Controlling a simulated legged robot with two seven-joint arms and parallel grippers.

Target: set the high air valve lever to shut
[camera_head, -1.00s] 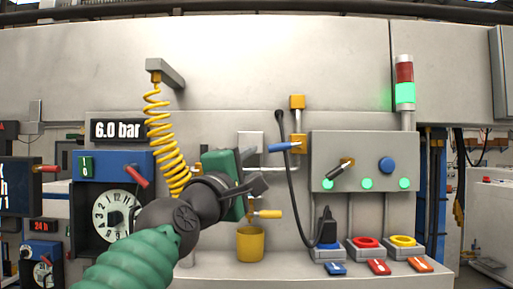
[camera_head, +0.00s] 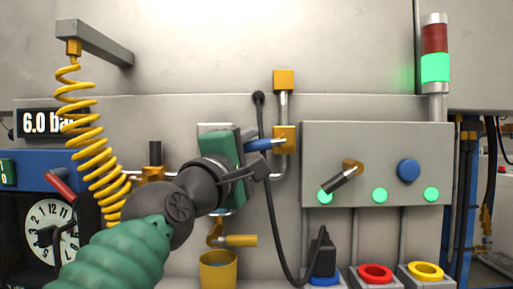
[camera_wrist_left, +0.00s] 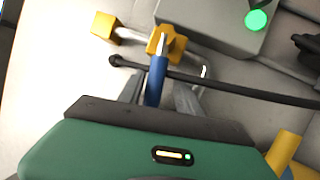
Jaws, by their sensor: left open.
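The high air valve is a yellow block (camera_head: 287,137) on a pipe, with a blue lever (camera_head: 262,144) pointing left, nearly level. My left gripper (camera_head: 250,156) is open beside the lever's free end. In the left wrist view the blue lever (camera_wrist_left: 157,76) runs from the yellow valve (camera_wrist_left: 165,42) down between the two grey fingers of the left gripper (camera_wrist_left: 160,97). I cannot tell whether either finger touches it. The lever's near end is partly hidden by the gripper body. My right gripper is not in view.
A grey panel (camera_head: 375,140) with a black-handled switch (camera_head: 338,181) stands right. A lower yellow-handled valve (camera_head: 238,240) and yellow cup (camera_head: 218,270) sit below. A yellow coiled hose (camera_head: 90,140) hangs left.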

